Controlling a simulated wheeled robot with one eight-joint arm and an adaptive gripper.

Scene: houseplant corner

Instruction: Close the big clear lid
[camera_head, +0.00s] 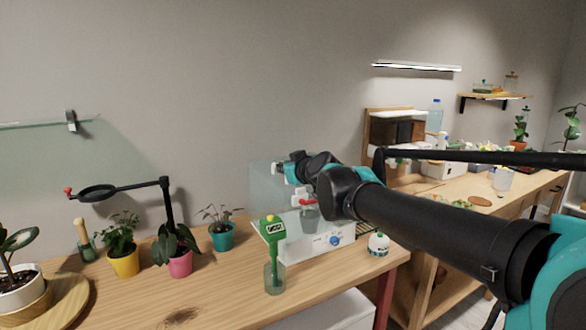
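The end of my arm, with my gripper (279,168), is at the lid's upper part, above the box. It is small in the picture, and I cannot tell whether the fingers are open or touch the lid. A small red part and a grey cup-like shape (309,217) show below the arm, over the box.
A green moisture meter (273,240) stands in a glass in front of the box. A small white-labelled bottle (378,244) is at its right. Potted plants, including a teal pot (222,236), and a black magnifier stand (167,205) are at the left.

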